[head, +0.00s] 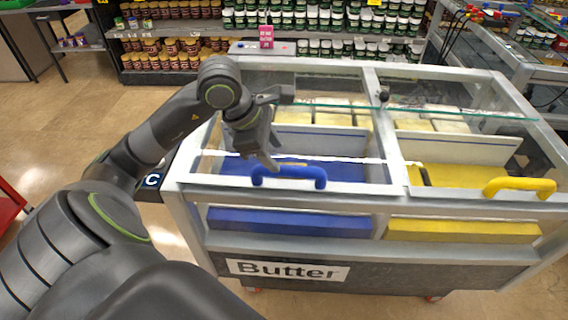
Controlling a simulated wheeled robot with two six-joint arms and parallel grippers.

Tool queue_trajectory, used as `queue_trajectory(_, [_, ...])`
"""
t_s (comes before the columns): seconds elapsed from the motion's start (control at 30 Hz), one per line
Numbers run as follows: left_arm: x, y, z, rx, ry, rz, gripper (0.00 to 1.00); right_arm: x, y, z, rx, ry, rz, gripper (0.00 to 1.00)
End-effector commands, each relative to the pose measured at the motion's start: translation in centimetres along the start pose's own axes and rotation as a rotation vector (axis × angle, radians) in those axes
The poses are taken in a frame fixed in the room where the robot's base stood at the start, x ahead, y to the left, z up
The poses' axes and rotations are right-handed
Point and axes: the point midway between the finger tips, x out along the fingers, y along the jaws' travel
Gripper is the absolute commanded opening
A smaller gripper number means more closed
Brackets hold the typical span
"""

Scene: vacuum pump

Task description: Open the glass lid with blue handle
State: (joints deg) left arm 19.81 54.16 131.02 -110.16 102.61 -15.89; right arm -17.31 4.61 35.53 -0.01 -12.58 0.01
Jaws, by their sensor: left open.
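The glass lid (345,178) with the blue handle (289,173) covers the left half of a butter display case. The handle is a blue bar along the lid's front edge. My left gripper (277,130) is open above the lid, its fingers apart. One finger points down close to the left end of the blue handle, and the other points right over the glass. I cannot tell whether the lower finger touches the handle or lid. The lid looks lowered. My right gripper is out of view.
A lid with a yellow handle (519,187) is on the right half of the case. Butter packs (293,116) stand inside. A black knob (383,95) is on the middle frame. Shelves of jars (325,20) stand behind; open floor (60,130) is at left.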

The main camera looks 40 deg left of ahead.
Motion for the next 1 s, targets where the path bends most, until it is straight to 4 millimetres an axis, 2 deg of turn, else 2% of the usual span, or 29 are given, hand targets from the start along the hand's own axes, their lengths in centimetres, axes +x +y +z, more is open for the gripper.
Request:
queue_trajectory(0.3, [3.8,-0.1,0.0,-0.003,-0.001,-0.007,0.47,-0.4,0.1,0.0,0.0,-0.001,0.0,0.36])
queue_trajectory(0.5, [5.6,0.0,0.0,-0.002,-0.001,-0.003,0.47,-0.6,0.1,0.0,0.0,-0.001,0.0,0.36])
queue_trajectory(0.93, [6.3,-0.1,0.0,0.0,0.001,-0.001,0.47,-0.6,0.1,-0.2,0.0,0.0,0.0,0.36])
queue_trajectory(1.0, [6.3,0.0,0.0,0.0,0.001,-0.001,0.4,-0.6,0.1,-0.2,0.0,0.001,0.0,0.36])
